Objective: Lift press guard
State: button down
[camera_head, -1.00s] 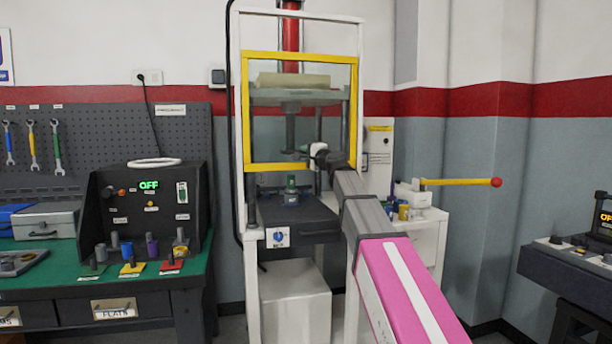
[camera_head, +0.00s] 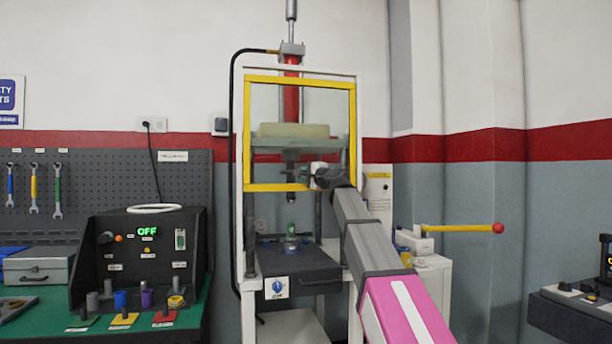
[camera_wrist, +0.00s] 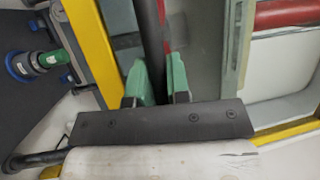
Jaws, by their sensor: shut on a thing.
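The press guard (camera_head: 247,135) is a clear pane in a yellow frame on the front of the white press (camera_head: 359,95). It stands high, its top bar just below the press's top beam, with the opening below it clear. Its yellow frame also shows in the wrist view (camera_wrist: 95,50). My gripper (camera_head: 312,178) is at the guard's lower right part. In the wrist view, the green fingers of my gripper (camera_wrist: 158,80) are shut on a dark bar, the guard's handle (camera_wrist: 150,30). The fingertips are partly hidden by the handle and the gripper body.
A green and blue part (camera_head: 290,242) stands on the dark press bed (camera_head: 315,268) below the guard. A yellow lever with a red knob (camera_head: 465,228) sticks out at the right. A green bench (camera_head: 50,325) with a control box (camera_head: 115,260) stands at the left.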

jog(key=c, duration=1.1)
grip_release()
jog(key=v, duration=1)
jog(key=shift+s+d, duration=0.2)
jog(key=shift+s, duration=0.1)
